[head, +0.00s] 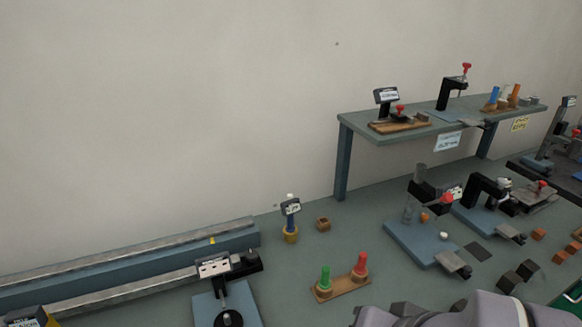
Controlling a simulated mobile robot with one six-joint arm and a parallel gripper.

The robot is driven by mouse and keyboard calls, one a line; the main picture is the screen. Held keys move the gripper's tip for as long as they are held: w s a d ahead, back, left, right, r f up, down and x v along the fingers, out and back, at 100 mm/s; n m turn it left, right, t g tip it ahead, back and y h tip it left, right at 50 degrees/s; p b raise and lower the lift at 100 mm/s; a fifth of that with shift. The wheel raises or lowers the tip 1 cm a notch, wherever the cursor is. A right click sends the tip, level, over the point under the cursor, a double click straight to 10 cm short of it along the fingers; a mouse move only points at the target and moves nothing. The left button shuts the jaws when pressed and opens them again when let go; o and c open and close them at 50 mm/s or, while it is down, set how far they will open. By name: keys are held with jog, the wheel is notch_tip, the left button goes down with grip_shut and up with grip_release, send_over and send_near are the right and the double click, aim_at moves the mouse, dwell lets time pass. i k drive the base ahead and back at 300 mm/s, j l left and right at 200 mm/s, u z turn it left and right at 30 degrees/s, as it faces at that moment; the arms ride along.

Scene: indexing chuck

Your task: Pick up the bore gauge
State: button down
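An upright tool that looks like the bore gauge (290,209) stands in the head view, left of centre on the bench near the wall. It has a white top, a dark head with a light display and a blue shaft. Its lower end sits in or on a round yellow-brown base (290,236); I cannot tell how deep. Nothing touches its upper part. Part of my grey arm shows at the bottom right edge, but my gripper is not in view.
A small wooden block (323,224) stands just right of the gauge. A wooden board (343,288) with green and red pegs lies in front. A long rail (130,262) and a black-and-white fixture (214,267) are left. A raised shelf (378,131) and several fixtures fill the right.

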aim_at(290, 207)
jog(key=u, duration=2.2)
jog(key=z, duration=1.8)
jog(key=l+u, duration=0.35)
jog(key=l, duration=0.35)
